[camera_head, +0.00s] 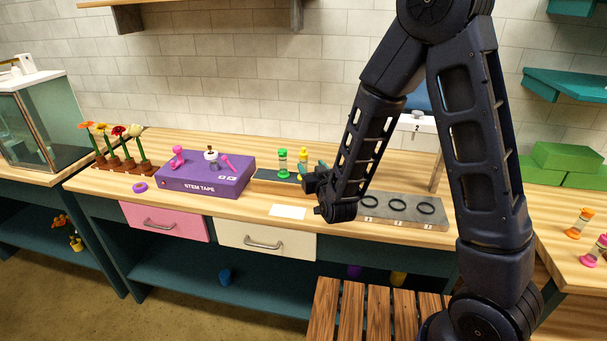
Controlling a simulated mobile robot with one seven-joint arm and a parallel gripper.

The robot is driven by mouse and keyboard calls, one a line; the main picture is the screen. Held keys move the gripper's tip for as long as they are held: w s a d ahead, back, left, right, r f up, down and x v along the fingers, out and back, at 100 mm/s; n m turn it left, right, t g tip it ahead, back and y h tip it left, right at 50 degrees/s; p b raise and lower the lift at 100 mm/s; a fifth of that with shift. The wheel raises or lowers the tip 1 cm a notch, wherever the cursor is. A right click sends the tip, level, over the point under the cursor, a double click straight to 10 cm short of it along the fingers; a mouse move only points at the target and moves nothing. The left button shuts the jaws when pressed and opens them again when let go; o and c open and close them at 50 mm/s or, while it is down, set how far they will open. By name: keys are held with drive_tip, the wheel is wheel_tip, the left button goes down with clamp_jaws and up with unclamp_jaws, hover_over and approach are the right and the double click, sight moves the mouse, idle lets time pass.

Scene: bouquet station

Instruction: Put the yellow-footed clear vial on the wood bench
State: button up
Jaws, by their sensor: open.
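A vial with yellow parts (303,154) stands upright at the right end of a low wooden block (266,186) on the counter. Its lower part is partly hidden by my gripper, so I cannot clearly see its clear body or foot. My gripper (313,176) is open, close to this vial and just in front and to the right of it. I cannot tell whether the fingers touch the vial. A slatted wood bench (352,309) stands low in front of the counter, below my arm, and its visible slats are bare.
A green-ended clear vial (283,163) stands just left of the yellow one. A purple box (206,182) carries pink and white-brown items. A grey plate with black rings (437,220) lies right of my gripper. A white card (288,212) lies at the counter's front.

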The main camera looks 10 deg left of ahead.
sight(302, 154)
drive_tip(key=x, duration=0.5)
drive_tip(key=shift+w+a+r, duration=0.1)
drive_tip(key=shift+w, duration=0.1)
drive_tip(key=shift+f+x, duration=0.15)
drive_tip(key=shift+x, duration=1.15)
drive_tip(key=shift+f+x, duration=0.15)
drive_tip(key=shift+x, duration=1.2)
drive_tip(key=shift+a, duration=0.1)
drive_tip(key=shift+s, duration=0.1)
clamp_jaws()
